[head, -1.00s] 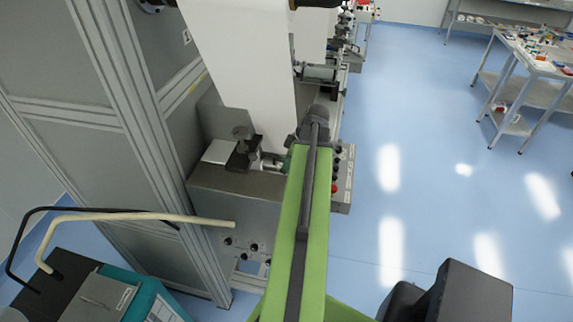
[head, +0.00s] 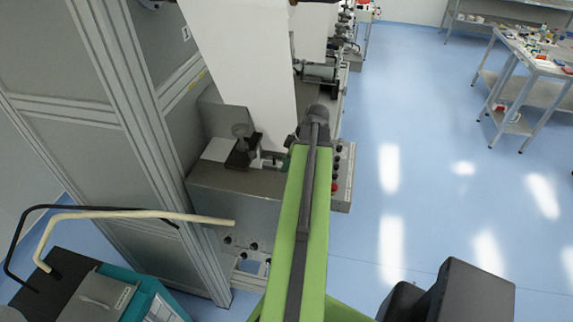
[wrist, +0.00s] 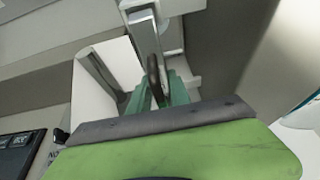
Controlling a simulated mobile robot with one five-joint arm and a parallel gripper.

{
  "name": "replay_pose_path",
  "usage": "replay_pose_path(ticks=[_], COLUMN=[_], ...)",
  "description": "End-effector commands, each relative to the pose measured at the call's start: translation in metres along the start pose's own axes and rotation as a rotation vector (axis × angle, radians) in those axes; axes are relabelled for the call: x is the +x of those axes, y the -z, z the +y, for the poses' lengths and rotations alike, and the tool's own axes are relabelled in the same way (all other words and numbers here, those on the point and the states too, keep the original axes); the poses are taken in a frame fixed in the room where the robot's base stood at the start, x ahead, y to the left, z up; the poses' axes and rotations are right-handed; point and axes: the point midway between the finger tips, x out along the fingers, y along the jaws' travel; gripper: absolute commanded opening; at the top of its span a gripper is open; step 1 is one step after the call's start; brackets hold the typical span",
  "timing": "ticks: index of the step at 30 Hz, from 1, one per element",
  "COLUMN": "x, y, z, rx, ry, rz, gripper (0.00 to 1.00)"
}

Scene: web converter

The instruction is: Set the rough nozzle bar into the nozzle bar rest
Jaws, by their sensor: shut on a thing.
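In the wrist view my gripper (wrist: 159,88) has its green fingers shut on a metallic bar (wrist: 145,34), which I take to be the rough nozzle bar. The bar extends up and away from the fingertips, with a dark brownish patch near the grip. A pale stepped block (wrist: 188,62) is just right of the bar; I cannot tell whether it is the nozzle bar rest or whether the bar touches it. In the head view my arm covers most of the gripper above the grey machine top.
The grey machine (head: 235,205) has a dark clamp-like fixture (head: 242,152) on top, beside a hanging white web (head: 245,75). Grey panels stand at left, a teal box (head: 150,300) below them.

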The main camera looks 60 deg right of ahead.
Motion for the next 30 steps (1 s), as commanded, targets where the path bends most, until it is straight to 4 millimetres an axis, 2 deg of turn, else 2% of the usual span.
replay_pose_path(ticks=[20, 21, 27, 30], x=[0.016, 0.016, 0.015, 0.015], y=[-0.007, -0.007, -0.006, -0.006], z=[0.000, 0.000, 0.000, 0.000], rx=[0.000, 0.000, 0.000, 0.000], ry=[0.000, 0.000, 0.000, 0.000], rz=[0.001, 0.001, 0.000, 0.000], gripper=[0.00, 0.25, 0.49, 0.49])
